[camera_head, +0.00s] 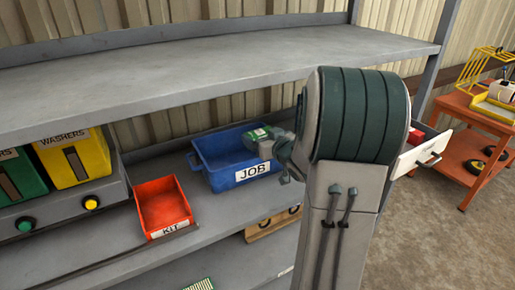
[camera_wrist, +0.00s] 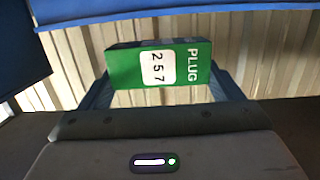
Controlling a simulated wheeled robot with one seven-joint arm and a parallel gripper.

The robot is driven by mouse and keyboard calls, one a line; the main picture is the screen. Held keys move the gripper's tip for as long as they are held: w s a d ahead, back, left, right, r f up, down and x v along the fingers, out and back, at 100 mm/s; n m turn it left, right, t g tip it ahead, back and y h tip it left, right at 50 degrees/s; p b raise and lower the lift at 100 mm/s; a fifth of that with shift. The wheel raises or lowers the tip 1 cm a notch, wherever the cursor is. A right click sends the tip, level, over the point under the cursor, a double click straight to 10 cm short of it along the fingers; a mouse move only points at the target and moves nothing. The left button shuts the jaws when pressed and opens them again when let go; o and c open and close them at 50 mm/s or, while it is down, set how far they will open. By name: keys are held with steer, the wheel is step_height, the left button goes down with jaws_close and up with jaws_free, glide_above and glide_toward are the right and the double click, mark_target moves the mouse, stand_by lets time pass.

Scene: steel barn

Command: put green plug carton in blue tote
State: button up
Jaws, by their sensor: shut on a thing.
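The green plug carton (camera_wrist: 121,66), marked PLUG and 257, sits between my gripper's fingers (camera_wrist: 160,88) in the wrist view. My gripper is shut on it. In the head view the carton (camera_head: 257,134) is at the blue tote, above its right part. The blue tote (camera_head: 207,177), labelled JOB, stands on the middle shelf. My gripper (camera_head: 266,147) is mostly hidden behind my own arm in the head view. I cannot tell whether the carton touches the tote's floor. Blue surfaces also show at the top of the wrist view.
A red KIT bin (camera_head: 163,207) stands left of the tote. Green (camera_head: 19,178) and yellow (camera_head: 77,160) WASHERS bins are at the far left. The upper shelf (camera_head: 200,75) overhangs the tote. An open drawer (camera_head: 425,152) and orange cart (camera_head: 470,150) are at the right.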

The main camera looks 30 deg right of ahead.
steer(key=shift+w+a+f, duration=0.4)
steer(key=shift+w+f, duration=0.05)
steer(key=shift+w, duration=0.2)
steer(key=shift+f+p, duration=0.4)
steer(key=shift+f, duration=1.6)
